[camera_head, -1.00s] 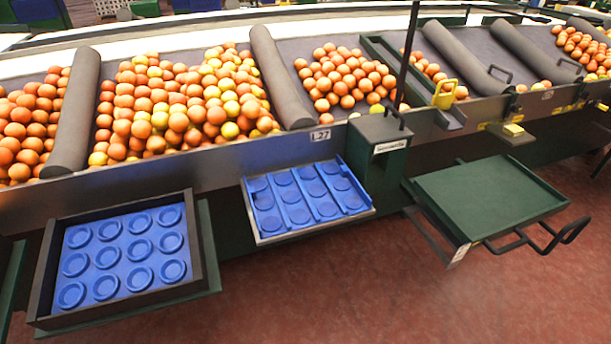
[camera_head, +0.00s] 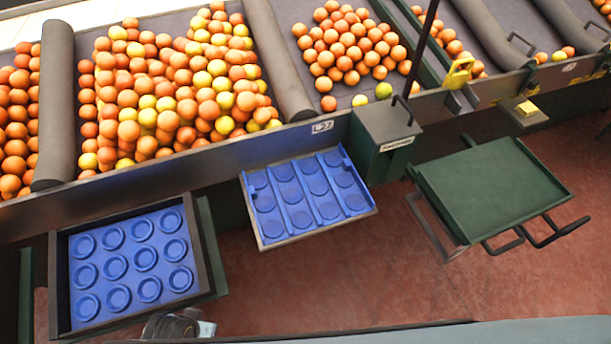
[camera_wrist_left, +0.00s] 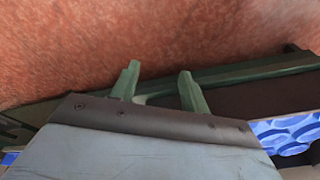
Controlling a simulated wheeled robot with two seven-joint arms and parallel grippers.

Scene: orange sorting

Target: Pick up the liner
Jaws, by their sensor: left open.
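One blue liner (camera_head: 308,197) with round pockets lies on a tilted holder in the middle, below the conveyor's front wall. Another blue liner (camera_head: 130,262) with round cups lies inside a dark-framed crate (camera_head: 200,248) at the lower left. In the left wrist view, the two green fingers of my left gripper (camera_wrist_left: 158,88) are apart with nothing between them. Blue round-patterned material (camera_wrist_left: 285,130) shows at the right edge of that view; I cannot tell which liner it is. A dark part of my left arm shows at the bottom of the head view. My right gripper is not in view.
Oranges (camera_head: 165,100) fill the conveyor bays behind, split by grey rollers (camera_head: 56,100). A dark green box (camera_head: 384,140) stands right of the middle holder. A green shelf (camera_head: 495,185) with dark handles is at the right. Red floor (camera_head: 320,285) is open in front.

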